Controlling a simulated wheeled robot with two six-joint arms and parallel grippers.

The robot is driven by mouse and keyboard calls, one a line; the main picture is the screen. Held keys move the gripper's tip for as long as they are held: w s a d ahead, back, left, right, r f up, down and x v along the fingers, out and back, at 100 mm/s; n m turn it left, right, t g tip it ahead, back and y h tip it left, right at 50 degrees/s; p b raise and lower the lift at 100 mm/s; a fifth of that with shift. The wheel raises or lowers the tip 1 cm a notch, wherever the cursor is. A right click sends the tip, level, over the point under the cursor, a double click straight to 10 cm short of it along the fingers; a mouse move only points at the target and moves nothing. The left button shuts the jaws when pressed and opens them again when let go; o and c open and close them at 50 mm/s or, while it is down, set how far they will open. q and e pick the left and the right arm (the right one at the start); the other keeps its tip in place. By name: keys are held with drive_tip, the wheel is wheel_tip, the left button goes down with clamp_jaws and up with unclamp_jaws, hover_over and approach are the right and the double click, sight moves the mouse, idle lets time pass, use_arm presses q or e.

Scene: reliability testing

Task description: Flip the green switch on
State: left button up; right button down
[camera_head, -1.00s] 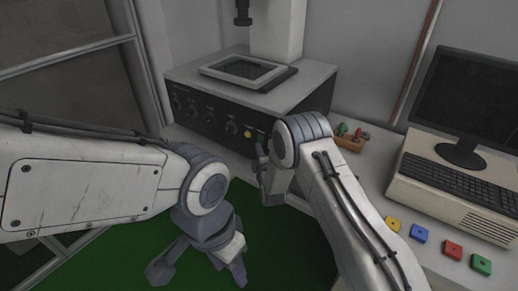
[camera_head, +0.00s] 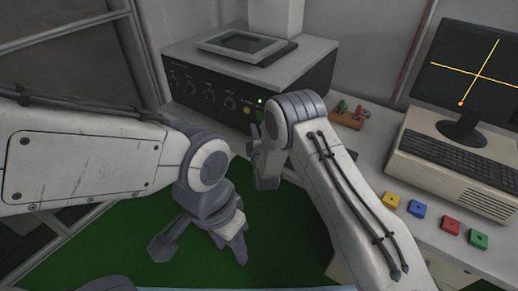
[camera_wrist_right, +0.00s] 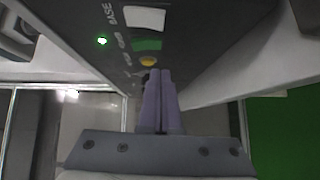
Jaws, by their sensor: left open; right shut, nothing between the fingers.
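The black front panel of a grey machine (camera_head: 205,98) stands at the back. In the right wrist view a green switch (camera_wrist_right: 147,44) sits on this panel, between a white square and a yellow button (camera_wrist_right: 148,60). A small green light (camera_wrist_right: 102,40) glows beside it, and shows in the head view too (camera_head: 260,101). My right gripper (camera_wrist_right: 160,75) is shut and empty, its tips close to the yellow button and switch; contact is unclear. In the head view the right gripper (camera_head: 253,134) is just in front of the panel. My left gripper (camera_head: 200,250) is open and empty, low over green floor.
At the right, a monitor (camera_head: 475,70) shows a yellow cross above a keyboard (camera_head: 462,165) and beige computer. Several coloured blocks (camera_head: 420,208) lie along the table's front. A small wooden holder (camera_head: 348,117) stands behind my right arm.

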drive_tip(key=s+d+f+b, duration=0.1)
drive_tip(key=s, duration=0.9)
drive_tip(key=shift+b, duration=0.3)
drive_tip(key=shift+s+r, duration=0.1)
drive_tip(key=s+a+r+m+g+y+p, duration=0.1)
drive_tip(key=s+a+r+m+g, duration=0.25)
drive_tip(key=s+g, duration=0.2)
drive_tip(key=s+a+r+m+g+p, duration=0.1)
drive_tip(key=s+a+r+m+g, duration=0.3)
drive_tip(key=s, duration=0.3)
drive_tip(key=s+d+r+m+g+h, duration=0.1)
drive_tip(key=s+d, duration=0.3)
drive_tip(key=s, duration=0.4)
drive_tip(key=s+d+r+m+g+h+p, duration=0.1)
drive_tip(key=s+d+r+g, duration=0.3)
drive_tip(key=s, duration=0.4)
drive_tip(key=s+d+r+m+g, duration=0.2)
drive_tip(key=s+d, duration=0.2)
drive_tip(key=s, duration=0.4)
drive_tip(key=shift+s+r+g+h, duration=0.15)
drive_tip(key=shift+r+g+h, duration=0.05)
drive_tip(key=shift+g+h, duration=0.2)
drive_tip(key=c, duration=1.5)
unclamp_jaws()
drive_tip(key=shift+a+m, duration=0.1)
drive_tip(key=shift+m, duration=0.15)
drive_tip(key=shift+c, duration=0.2)
